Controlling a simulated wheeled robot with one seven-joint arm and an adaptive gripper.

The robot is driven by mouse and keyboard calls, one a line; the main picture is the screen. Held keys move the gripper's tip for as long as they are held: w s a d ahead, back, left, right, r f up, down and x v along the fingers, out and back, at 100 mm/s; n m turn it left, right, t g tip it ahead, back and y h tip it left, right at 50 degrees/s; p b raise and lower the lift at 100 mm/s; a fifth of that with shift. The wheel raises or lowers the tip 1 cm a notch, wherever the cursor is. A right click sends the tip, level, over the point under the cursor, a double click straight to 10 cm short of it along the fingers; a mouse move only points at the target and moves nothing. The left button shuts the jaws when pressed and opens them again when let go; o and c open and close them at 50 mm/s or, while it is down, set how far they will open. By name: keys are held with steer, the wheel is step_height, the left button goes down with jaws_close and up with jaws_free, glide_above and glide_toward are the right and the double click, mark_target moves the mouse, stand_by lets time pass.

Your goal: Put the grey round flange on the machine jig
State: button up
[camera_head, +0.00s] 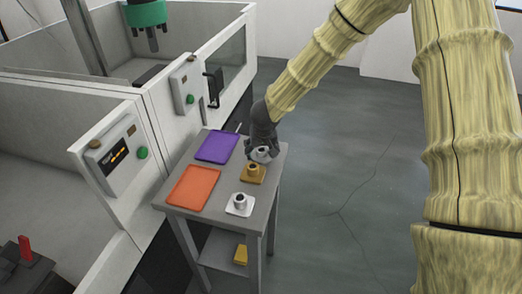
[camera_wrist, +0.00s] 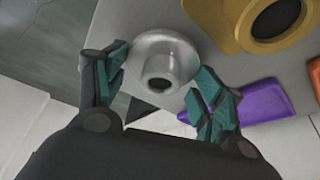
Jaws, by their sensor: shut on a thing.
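The grey round flange (camera_wrist: 143,48) has a wide disc and a raised hollow hub. It sits between the two fingers of my gripper (camera_wrist: 162,68), which are shut on it at opposite sides of its rim. In the head view, the flange (camera_head: 262,154) is at my gripper (camera_head: 262,146), over the far right corner of the table. I cannot tell whether it touches the tabletop. The machine jig is not clearly identifiable. A dark fixture with a red upright part (camera_head: 26,248) stands in the near machine, and a dark block (camera_head: 150,76) lies under the green spindle in the far machine.
The grey table (camera_head: 216,217) holds a purple tray (camera_head: 218,147), an orange tray (camera_head: 193,187), a yellow square-based flange (camera_head: 252,174) and a light square-based flange (camera_head: 239,205). A yellow part (camera_head: 240,254) lies on the lower shelf. Machine walls and control boxes (camera_head: 118,158) rise at left.

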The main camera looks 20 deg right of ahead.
steer(key=shift+f, duration=0.1)
steer(key=o, duration=1.1)
steer(key=shift+c, duration=0.2)
steer(key=shift+o, duration=0.9)
